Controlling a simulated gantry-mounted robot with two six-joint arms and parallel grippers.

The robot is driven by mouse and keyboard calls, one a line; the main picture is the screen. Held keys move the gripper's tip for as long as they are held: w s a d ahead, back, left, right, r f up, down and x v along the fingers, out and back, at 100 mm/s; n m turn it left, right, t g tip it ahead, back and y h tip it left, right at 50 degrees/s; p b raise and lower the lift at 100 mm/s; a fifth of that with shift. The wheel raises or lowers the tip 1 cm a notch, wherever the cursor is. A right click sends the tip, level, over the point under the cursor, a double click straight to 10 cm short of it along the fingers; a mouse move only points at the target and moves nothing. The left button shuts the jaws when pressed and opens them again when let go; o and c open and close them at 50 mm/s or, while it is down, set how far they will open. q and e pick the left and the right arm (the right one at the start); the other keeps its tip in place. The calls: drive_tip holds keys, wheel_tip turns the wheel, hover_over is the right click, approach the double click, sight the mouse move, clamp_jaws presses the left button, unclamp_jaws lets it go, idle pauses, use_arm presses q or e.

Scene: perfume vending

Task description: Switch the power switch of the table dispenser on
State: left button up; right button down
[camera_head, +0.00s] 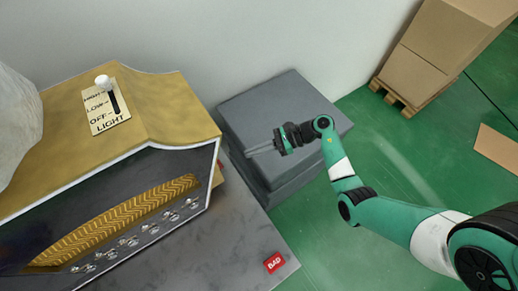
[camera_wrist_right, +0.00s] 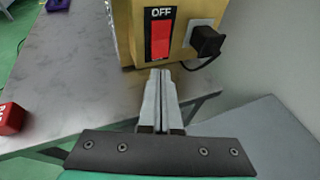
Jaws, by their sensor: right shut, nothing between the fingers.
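The table dispenser (camera_head: 170,95) is a gold and black cabinet at the left of the head view. Its gold side panel (camera_wrist_right: 122,32) shows in the right wrist view. On that panel is the red power switch (camera_wrist_right: 160,40) in a black frame, with the word OFF above it. The switch's face is hidden from the head view. My right gripper (camera_head: 248,152) is shut and empty, to the right of the dispenser. In the right wrist view its closed fingertips (camera_wrist_right: 161,72) appear just below the switch; I cannot tell whether they touch the panel. My left gripper is not in view.
A black plug with a cable (camera_wrist_right: 206,40) sits right of the switch. A LIGHT slider plate (camera_head: 106,112) is on the dispenser's top. A red BAD block (camera_head: 274,262) lies on the grey table (camera_head: 245,240). Grey steps (camera_head: 285,105) stand beside it. Cardboard boxes (camera_head: 425,60) are farther right.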

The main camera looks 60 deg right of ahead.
drive_tip(key=b+x, duration=0.2)
drive_tip(key=x, duration=0.5)
drive_tip(key=shift+b+x, duration=0.65)
drive_tip(key=shift+x, duration=0.15)
idle(2.0)
drive_tip(key=shift+r, duration=0.1)
drive_tip(key=shift+s+d+r, duration=0.1)
drive_tip(key=shift+d, duration=0.05)
drive_tip(key=p, duration=0.4)
approach(220, 163)
drive_tip(key=shift+s+d, duration=0.65)
drive_tip(key=shift+d, duration=0.2)
